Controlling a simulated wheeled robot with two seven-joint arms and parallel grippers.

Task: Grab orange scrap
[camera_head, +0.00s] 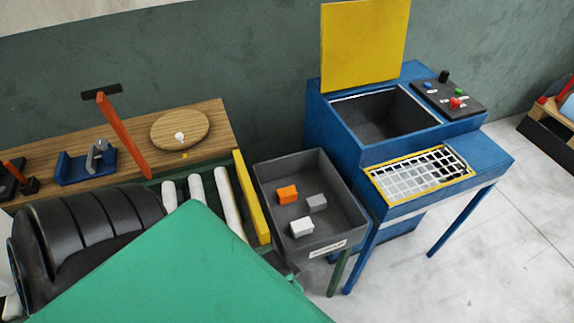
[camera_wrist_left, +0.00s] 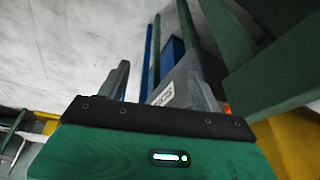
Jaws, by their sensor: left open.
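The orange scrap (camera_head: 288,194) is a small block lying in a grey bin (camera_head: 345,192), towards its left side. A grey block (camera_head: 317,202) lies to its right and a white block (camera_head: 302,227) lies nearer the bin's front. My left gripper (camera_wrist_left: 158,78) shows in the left wrist view, open, with nothing seen between its fingers. The labelled front of the bin (camera_wrist_left: 164,94) appears beyond the fingers. In the head view, my green arm part hides most of the gripper, near the bin's front left corner. My right gripper is not in view.
A blue machine (camera_head: 340,125) with a raised yellow lid (camera_head: 362,45) and a grid tray (camera_head: 420,174) stands right of the bin. White rollers and a yellow bar (camera_head: 250,197) border it on the left. A wooden bench (camera_head: 205,118) with tools stands behind.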

